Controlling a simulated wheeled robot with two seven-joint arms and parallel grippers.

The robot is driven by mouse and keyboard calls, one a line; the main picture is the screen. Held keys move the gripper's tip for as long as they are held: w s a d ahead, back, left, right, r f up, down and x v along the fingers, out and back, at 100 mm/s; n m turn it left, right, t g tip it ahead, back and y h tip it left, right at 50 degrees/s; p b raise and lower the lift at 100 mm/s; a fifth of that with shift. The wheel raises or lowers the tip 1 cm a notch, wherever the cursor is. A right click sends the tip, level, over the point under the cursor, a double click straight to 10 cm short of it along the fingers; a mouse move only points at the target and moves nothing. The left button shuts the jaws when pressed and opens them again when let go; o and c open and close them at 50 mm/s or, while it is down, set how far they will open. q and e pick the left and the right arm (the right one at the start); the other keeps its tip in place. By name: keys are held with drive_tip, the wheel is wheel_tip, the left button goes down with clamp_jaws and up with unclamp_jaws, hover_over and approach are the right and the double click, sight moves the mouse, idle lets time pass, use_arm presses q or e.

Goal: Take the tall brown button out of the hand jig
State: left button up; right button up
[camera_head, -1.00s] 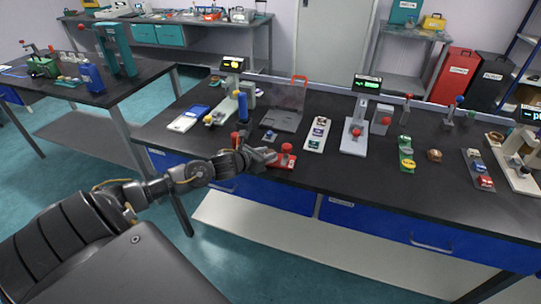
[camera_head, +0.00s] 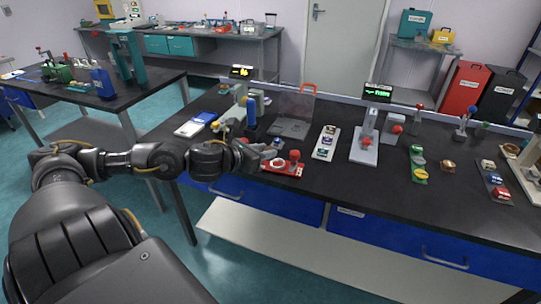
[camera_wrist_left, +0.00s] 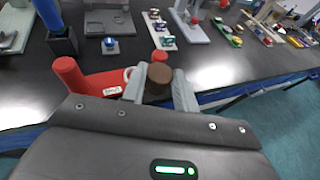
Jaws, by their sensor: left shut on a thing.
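The red hand jig (camera_head: 298,171) stands near the front edge of the dark bench, with a red-knobbed post and a pale ring-shaped seat. My left gripper (camera_head: 262,153) is just left of the jig in the head view. In the left wrist view my left gripper (camera_wrist_left: 159,88) is shut on the brown button (camera_wrist_left: 159,80), which sits between its two pale fingers. The red jig (camera_wrist_left: 97,84) shows behind and to the left there, its pale ring partly covered by a finger. The button looks clear of the ring; its height is hard to tell. My right gripper is not in view.
A blue bottle-like thing (camera_head: 251,113) stands behind my left gripper. A white strip with several buttons (camera_head: 326,142) and a grey press with a red knob (camera_head: 366,141) stand to the right.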

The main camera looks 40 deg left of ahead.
use_arm(q)
drive_tip(key=shift+s+d+r+p, duration=0.1)
drive_tip(key=shift+s+d+r, duration=0.25)
drive_tip(key=shift+s, duration=0.3)
drive_tip(key=shift+s+d+r+p, duration=0.1)
drive_tip(key=shift+s+d+r, duration=0.2)
drive_tip(key=shift+s, duration=0.35)
drive_tip(key=shift+s+d+r+p, duration=0.1)
drive_tip(key=shift+s+d+r, duration=0.2)
drive_tip(key=shift+s, duration=0.35)
